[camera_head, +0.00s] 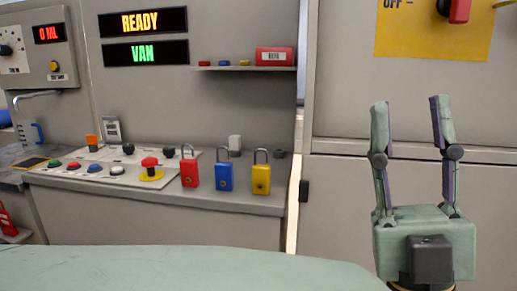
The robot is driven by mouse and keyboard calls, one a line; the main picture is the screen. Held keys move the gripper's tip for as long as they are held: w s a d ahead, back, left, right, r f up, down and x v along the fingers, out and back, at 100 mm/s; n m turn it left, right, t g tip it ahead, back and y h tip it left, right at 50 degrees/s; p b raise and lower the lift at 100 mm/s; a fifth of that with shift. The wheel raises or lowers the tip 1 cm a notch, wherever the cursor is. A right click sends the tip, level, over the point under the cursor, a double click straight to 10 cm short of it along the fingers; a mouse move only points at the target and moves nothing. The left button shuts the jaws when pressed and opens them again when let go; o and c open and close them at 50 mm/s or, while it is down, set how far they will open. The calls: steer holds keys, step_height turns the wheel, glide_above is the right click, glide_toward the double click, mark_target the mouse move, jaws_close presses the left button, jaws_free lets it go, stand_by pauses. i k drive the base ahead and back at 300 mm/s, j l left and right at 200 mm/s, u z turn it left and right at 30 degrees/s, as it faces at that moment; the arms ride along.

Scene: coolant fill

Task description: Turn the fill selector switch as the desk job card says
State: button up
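My gripper (412,115) is at the right, fingers pointing up, spread apart and empty. It is well away from the desk. A round dial switch (6,50) with small marks is on the grey panel at the far left, cut by the picture edge; its label is too small to read. Two black knobs, one left (128,149) and one right (168,151), are on the desk's control panel (112,178). I cannot tell which of these is the fill selector. A small grey card (112,128) stands at the back of the desk; its writing is unreadable.
Red (189,172), blue (224,177) and yellow (261,179) padlocks stand along the desk front. A red emergency button (150,163) is beside them. A spout (38,95) and blue-handled jug (33,133) are at left.

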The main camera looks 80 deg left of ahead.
mark_target(128, 149)
steer(key=u, duration=3.5)
